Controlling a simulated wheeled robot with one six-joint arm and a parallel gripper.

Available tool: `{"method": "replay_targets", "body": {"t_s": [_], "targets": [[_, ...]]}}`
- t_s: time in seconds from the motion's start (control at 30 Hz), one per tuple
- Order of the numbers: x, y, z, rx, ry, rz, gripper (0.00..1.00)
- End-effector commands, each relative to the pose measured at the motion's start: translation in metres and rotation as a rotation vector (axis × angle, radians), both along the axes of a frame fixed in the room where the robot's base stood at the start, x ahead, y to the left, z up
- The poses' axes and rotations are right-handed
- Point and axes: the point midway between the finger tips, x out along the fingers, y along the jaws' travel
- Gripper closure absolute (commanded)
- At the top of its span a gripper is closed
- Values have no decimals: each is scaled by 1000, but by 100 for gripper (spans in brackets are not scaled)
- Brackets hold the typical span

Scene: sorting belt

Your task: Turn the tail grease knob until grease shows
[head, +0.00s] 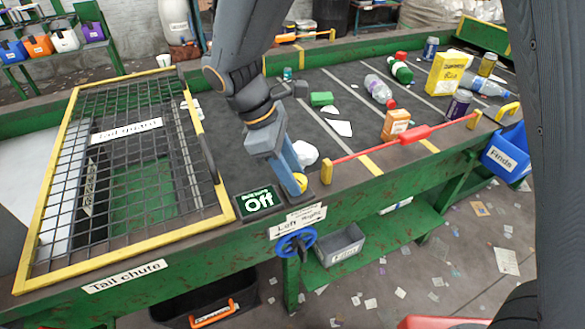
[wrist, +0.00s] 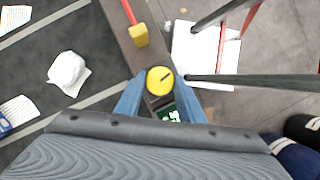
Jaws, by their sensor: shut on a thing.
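A round yellow knob (wrist: 160,80) with a dark slot sits on the belt's front rail, between my gripper's (wrist: 161,84) two blue fingers in the wrist view. The fingers are shut on its sides. In the head view my gripper (head: 296,182) reaches down to the rail, and part of the yellow knob (head: 300,181) shows by the fingers. Just left of it a dark green display (head: 260,201) reads "Off" in large white letters; its smaller top line is too small to read. No grease is visible around the knob.
A mesh guard (head: 130,180) in a yellow frame lies over the tail chute at left. A red bar (head: 400,139) runs along the rail at right. A blue handwheel (head: 297,243) sits below a "Left Right" sign (head: 298,221). Bottles and boxes lie on the belt.

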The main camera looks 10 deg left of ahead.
Motion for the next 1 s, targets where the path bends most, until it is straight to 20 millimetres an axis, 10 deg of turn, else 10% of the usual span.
{"method": "replay_targets", "body": {"t_s": [0.8,0.83,1.0], "targets": [[1,0,1,1,-1,-136,87],[1,0,1,1,-1,-136,60],[1,0,0,1,-1,-135,46]]}}
